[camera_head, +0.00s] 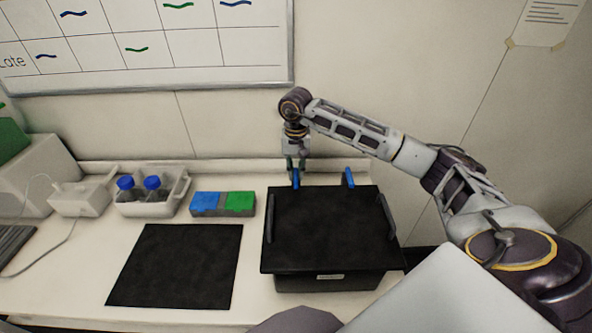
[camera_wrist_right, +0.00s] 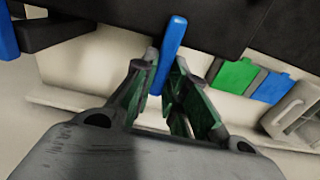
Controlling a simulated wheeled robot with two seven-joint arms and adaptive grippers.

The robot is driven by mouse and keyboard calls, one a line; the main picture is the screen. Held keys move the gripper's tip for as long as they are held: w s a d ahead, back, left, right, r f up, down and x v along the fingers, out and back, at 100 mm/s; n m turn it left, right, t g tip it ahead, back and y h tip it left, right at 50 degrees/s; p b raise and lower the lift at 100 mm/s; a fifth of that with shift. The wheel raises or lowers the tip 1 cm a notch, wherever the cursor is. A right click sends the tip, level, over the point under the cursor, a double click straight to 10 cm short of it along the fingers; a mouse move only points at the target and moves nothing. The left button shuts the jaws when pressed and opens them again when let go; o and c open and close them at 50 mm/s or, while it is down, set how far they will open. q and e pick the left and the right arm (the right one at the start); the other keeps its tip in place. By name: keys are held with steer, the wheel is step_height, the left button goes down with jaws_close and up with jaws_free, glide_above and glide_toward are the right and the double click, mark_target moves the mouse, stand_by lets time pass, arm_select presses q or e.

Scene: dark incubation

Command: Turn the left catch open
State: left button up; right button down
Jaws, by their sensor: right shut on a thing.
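A black box with a black lid (camera_head: 325,235) stands on the bench in the head view. Two blue catches stick up at its back edge. The left catch (camera_head: 296,179) is at the box's back left, and it also shows in the right wrist view (camera_wrist_right: 173,42). The right catch (camera_head: 348,178) stands apart to its right. My right gripper (camera_head: 294,170) reaches down from above at the left catch. Its fingers (camera_wrist_right: 165,88) are on either side of the blue lever and shut on it. My left gripper is not in view.
A blue and green block (camera_head: 223,204) lies left of the box, and a black mat (camera_head: 178,265) lies in front of it. A white carrier (camera_head: 150,205) holds blue-capped bottles. The wall stands close behind the box.

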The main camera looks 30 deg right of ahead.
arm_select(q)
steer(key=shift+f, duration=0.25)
arm_select(e)
steer(key=shift+m, duration=0.4)
steer(key=m+b, duration=0.2)
steer(key=m, duration=0.1)
steer(key=shift+w+m, duration=0.1)
steer(key=shift+m, duration=0.3)
steer(key=shift+a+m+b, duration=0.1)
steer(key=shift+m+b, duration=0.35)
steer(key=shift+m, duration=0.75)
steer(key=m+b, duration=0.1)
steer(key=m, duration=0.2)
steer(key=shift+w+m, duration=0.15)
steer(key=shift+m, duration=0.15)
steer(key=m, duration=0.4)
steer(key=shift+w+m, duration=0.1)
steer(key=shift+m, duration=0.2)
steer(key=shift+m+b, duration=0.35)
steer(key=shift+m, duration=0.55)
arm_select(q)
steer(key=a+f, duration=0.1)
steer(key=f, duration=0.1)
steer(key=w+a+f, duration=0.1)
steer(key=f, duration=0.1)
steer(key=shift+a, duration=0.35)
arm_select(e)
steer(key=shift+w+m, duration=0.1)
steer(key=shift+m, duration=0.4)
